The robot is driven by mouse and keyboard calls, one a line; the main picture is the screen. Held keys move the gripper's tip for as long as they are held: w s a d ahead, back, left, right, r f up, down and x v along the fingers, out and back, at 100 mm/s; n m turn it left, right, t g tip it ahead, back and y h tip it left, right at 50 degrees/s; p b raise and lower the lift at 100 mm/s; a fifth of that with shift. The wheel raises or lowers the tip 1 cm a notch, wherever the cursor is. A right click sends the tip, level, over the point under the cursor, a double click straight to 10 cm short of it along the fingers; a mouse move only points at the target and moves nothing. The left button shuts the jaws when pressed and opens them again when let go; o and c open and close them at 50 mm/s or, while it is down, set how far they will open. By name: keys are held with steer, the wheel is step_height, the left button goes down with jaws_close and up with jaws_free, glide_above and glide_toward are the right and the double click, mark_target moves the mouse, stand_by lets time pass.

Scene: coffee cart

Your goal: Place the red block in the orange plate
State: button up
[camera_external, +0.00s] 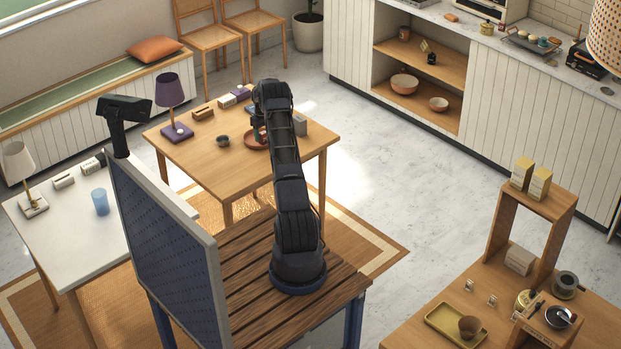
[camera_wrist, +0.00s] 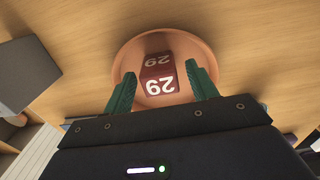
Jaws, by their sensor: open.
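The red block (camera_wrist: 158,72), marked 29 in white, shows inside the outline of the round orange plate (camera_wrist: 125,56) in the wrist view. It appears to sit in the plate, near its middle. My gripper (camera_wrist: 160,68) is open, with green fingers apart on the left and right of the block and gaps showing beside it. In the external view, the plate (camera_external: 250,145) lies on the wooden table, with my gripper (camera_external: 259,134) right over it. My arm hides part of the plate there, and I cannot make out the block.
On the wooden table (camera_external: 200,165) stand a dark cup (camera_external: 222,140) left of the plate, a purple lamp (camera_external: 172,92) farther left and a grey box (camera_external: 299,125) to the right. Several small boxes line the back edge. The front left of the tabletop is clear.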

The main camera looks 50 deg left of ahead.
mark_target(263, 133)
step_height(263, 133, up, 12)
stand_by(0.5)
